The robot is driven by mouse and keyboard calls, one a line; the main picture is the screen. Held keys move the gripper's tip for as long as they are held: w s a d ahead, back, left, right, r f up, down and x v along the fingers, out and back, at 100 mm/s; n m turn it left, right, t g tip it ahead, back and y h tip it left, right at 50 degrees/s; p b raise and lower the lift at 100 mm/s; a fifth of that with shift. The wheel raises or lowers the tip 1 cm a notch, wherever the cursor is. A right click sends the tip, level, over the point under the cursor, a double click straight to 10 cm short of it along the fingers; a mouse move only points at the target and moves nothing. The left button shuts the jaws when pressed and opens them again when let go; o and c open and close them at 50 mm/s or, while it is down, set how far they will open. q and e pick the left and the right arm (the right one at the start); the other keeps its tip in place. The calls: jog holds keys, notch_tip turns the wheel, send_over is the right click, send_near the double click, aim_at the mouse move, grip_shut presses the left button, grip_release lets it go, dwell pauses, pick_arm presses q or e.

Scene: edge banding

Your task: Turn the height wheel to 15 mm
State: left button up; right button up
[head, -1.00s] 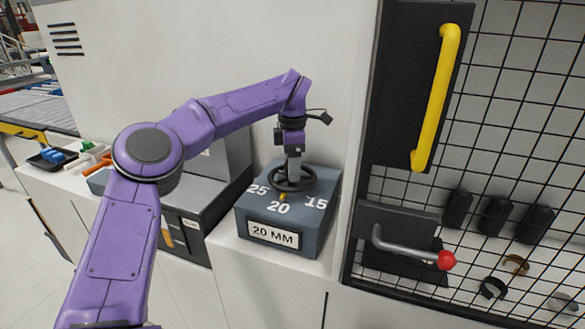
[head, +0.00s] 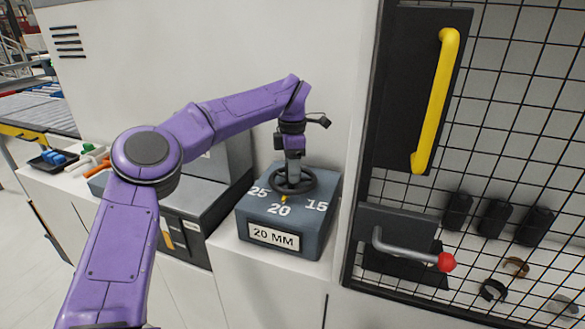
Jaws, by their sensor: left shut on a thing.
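The height wheel (head: 307,186) is a dark handwheel on top of a blue-grey box (head: 320,225). The box top is marked 25, 20 and 15 from left to right, and a plate (head: 274,237) on its front reads 20 MM. A small yellow pointer (head: 284,199) on the wheel's front side points at the 20. My left gripper (head: 293,176) reaches down from above and is shut on the wheel near its middle. Its fingertips are partly hidden by the wheel. My right gripper is out of view.
A dark grey box (head: 205,205) stands left of the dial box. Small coloured items (head: 95,160) lie farther left.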

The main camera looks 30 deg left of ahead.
pick_arm(q)
jog(key=shift+f, duration=0.1)
jog(key=n, duration=0.2)
jog(key=shift+n, duration=0.3)
jog(key=n, duration=0.2)
jog(key=shift+n, duration=0.4)
jog(key=n+b, duration=0.2)
jog(key=n, duration=0.3)
jog(key=shift+d+n, duration=0.1)
jog(key=shift+n, duration=0.2)
jog(key=o, duration=1.1)
jog(key=shift+c, duration=0.2)
notch_tip(320, 180, up, 10)
jog(key=p, duration=0.2)
jog(key=shift+r+p, duration=0.25)
jog(key=shift+p, duration=0.15)
